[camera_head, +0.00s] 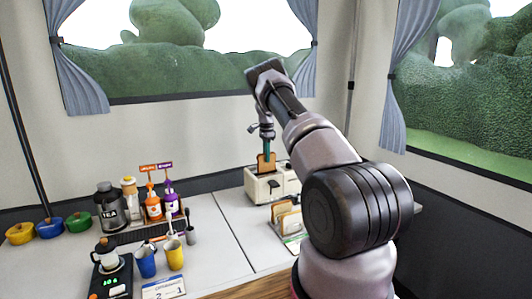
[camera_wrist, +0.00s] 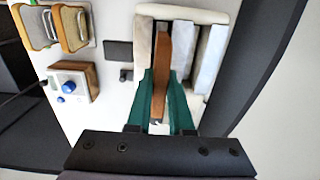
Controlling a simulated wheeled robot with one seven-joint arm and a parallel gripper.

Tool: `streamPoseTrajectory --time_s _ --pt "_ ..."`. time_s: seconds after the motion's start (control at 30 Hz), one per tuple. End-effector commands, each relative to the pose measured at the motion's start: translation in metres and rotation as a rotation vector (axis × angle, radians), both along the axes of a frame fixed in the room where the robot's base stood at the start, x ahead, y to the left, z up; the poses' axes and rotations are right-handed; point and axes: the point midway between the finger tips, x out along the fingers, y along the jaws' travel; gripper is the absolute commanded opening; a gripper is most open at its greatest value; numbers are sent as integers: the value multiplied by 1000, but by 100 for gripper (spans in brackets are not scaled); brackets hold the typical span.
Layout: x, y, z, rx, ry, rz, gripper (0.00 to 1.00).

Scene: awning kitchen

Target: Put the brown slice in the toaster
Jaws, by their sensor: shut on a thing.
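The brown slice (camera_head: 266,165) is upright between the teal fingers of my gripper (camera_head: 267,148), directly over the cream toaster (camera_head: 262,188). In the wrist view, my gripper (camera_wrist: 164,108) is shut on the brown slice (camera_wrist: 161,72), its edge facing the camera. The slice lines up lengthwise with a slot of the toaster (camera_wrist: 180,14). Its lower edge is at or near the toaster's top; how far it reaches into the slot is hidden. The fingers partly cover the slice and the slots.
A rack with more bread slices (camera_head: 284,212) stands in front of the toaster; slices also show in the wrist view (camera_wrist: 70,28). A tea canister (camera_head: 108,208), syrup bottles (camera_head: 154,203), a blue cup (camera_head: 146,262) and a yellow cup (camera_head: 174,254) stand to the left. Counter between is clear.

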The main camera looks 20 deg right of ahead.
Motion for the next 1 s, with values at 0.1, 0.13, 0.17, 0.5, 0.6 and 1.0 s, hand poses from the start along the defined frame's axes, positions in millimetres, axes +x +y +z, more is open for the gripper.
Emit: streamPoseTrajectory --time_s 0.1,0.13,0.17,0.5,0.6,1.0 --pt "0 0 -12 0 1 1 0" --pt "0 0 -15 0 2 1 0" --pt "0 0 -17 0 2 0 0" --pt "0 0 -41 0 1 -1 0" --pt "0 0 -44 0 0 -1 0" --pt "0 0 -46 0 0 0 35"
